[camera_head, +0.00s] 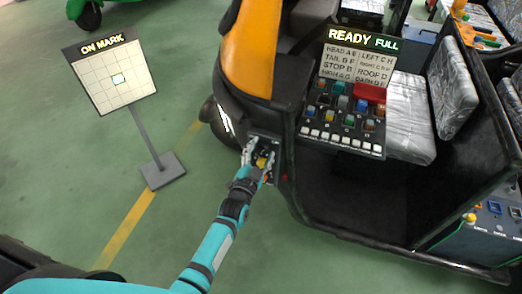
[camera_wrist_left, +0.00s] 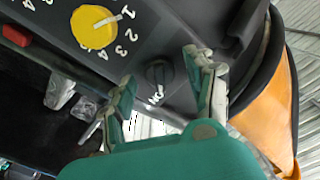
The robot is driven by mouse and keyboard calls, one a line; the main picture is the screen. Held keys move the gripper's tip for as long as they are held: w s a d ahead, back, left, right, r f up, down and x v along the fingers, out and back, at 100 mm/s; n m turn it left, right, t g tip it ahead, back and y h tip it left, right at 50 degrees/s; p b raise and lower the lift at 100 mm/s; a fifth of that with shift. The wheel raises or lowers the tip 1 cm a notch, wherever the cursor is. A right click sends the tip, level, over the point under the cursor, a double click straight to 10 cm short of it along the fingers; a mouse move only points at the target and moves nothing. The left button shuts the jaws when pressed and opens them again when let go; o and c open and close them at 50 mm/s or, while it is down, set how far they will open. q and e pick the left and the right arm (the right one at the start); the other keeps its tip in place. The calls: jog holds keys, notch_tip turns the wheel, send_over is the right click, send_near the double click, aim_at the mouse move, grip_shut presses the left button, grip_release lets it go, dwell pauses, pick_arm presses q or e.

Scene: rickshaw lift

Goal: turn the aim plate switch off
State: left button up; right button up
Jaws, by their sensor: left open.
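The aim plate (camera_head: 116,78) is a white gridded board on a grey stand at the left, with a lit cell and a sign reading ON MARK. A dark panel (camera_wrist_left: 135,55) on the vehicle's front corner carries a small black rotary knob (camera_wrist_left: 160,73) with a white label that I cannot read surely. My left gripper (camera_head: 262,160) is at this panel; in the wrist view its open fingers (camera_wrist_left: 160,68) stand either side of the black knob. I cannot tell whether they touch it. My right gripper is out of view.
A large yellow dial (camera_wrist_left: 95,27) with numbers sits beside the black knob, and a red part (camera_wrist_left: 16,35) is farther left. A button console (camera_head: 342,120) with a READY FULL sign is right of my gripper. Green floor (camera_head: 60,180) is clear around the aim plate stand.

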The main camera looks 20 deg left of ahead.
pick_arm(q)
jog(key=shift+w, duration=0.1)
jog(key=shift+c, duration=0.4)
grip_shut()
jog(key=shift+n, duration=0.4)
jog(key=n, duration=0.3)
jog(key=shift+n, duration=0.3)
jog(key=n, duration=0.4)
jog(key=shift+a+n, duration=0.1)
jog(key=shift+n, duration=0.2)
jog(key=n, duration=0.4)
jog(key=shift+n+b, duration=0.55)
jog(key=shift+n, duration=1.95)
